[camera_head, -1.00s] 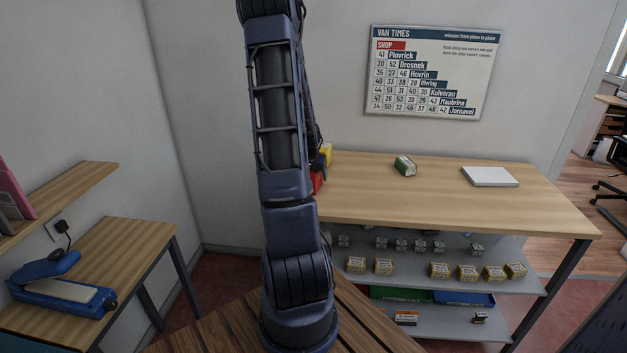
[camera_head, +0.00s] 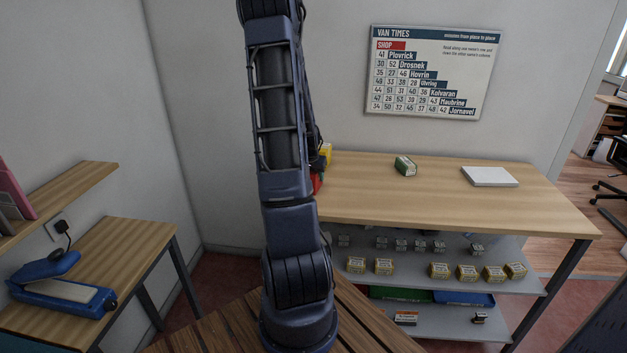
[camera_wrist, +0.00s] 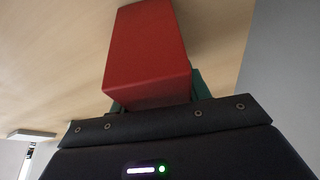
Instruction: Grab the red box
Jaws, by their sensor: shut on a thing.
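The red box (camera_wrist: 146,50) fills the upper middle of the wrist view, right in front of my gripper (camera_wrist: 160,104). My gripper is shut on it; the fingers are mostly hidden behind the dark wrist edge and the box. In the head view only a small part of the red box (camera_head: 316,183) shows at the left end of the wooden counter (camera_head: 450,200), beside my arm. My arm hides the rest of the box and my gripper there. I cannot tell whether the box touches the counter.
A yellow thing (camera_head: 326,153) stands behind the red box, partly hidden. A green and white box (camera_head: 405,165) and a white slab (camera_head: 489,176) lie on the counter. Shelves below hold several small boxes (camera_head: 440,270). A blue device (camera_head: 62,292) sits on the left table.

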